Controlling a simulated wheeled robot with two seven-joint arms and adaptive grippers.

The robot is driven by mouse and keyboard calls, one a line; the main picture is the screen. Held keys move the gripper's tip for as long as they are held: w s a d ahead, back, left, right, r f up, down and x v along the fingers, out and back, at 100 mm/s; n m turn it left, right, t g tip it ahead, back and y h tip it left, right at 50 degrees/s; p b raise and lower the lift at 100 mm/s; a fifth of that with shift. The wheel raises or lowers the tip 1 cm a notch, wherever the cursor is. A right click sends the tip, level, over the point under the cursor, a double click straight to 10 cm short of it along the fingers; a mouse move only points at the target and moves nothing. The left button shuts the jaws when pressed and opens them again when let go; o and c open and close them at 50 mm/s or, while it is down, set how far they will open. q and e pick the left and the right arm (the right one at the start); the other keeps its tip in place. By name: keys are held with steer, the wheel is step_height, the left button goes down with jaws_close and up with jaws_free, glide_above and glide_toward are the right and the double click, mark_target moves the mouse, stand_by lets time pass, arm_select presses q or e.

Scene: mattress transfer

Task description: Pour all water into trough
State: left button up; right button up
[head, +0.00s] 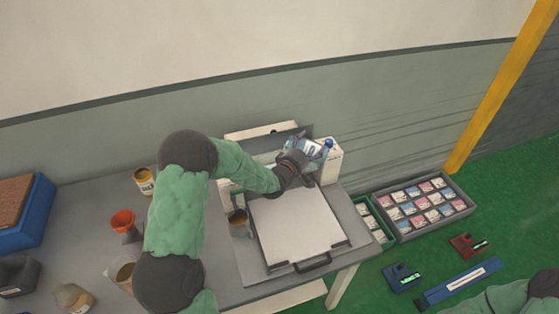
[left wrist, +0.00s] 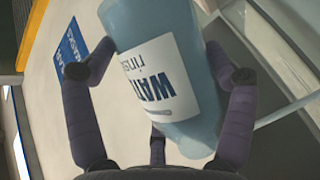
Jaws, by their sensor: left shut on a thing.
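My left gripper (head: 299,157) is shut on a water bottle (head: 312,148), above the back of the white-topped machine (head: 298,225). In the left wrist view the bottle (left wrist: 165,80) is translucent blue with a white label whose text appears upside down; the fingers (left wrist: 146,62) wrap both sides. The arm and gripper partly hide what lies beneath. I cannot make out the trough clearly, nor tell whether water is flowing. My right gripper is out of view.
A blue tray (head: 38,215) is at the far left. A grey crate of small boxes (head: 420,206) sits right of the bench.

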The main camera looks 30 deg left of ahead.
arm_select(q)
steer(key=shift+r, duration=0.15)
stand_by(0.4)
steer(key=shift+s+a+n+t+b, duration=0.1)
steer(key=shift+a+n+t+b, duration=0.1)
steer(key=shift+a+n+b, duration=0.4)
steer(key=shift+s+a+n+t+b, duration=0.1)
steer(key=shift+n+t+b, duration=0.15)
steer(key=shift+b, duration=0.6)
stand_by(1.0)
steer(key=shift+s+a+f+n+t+b, duration=0.1)
steer(key=shift+a+f+n+t+b, duration=0.2)
steer(key=shift+n+b, duration=0.9)
steer(key=shift+s+a+f+n+t+b, duration=0.15)
steer(key=shift+f+n+t+b, duration=0.3)
steer(key=shift+b, duration=1.2)
stand_by(2.1)
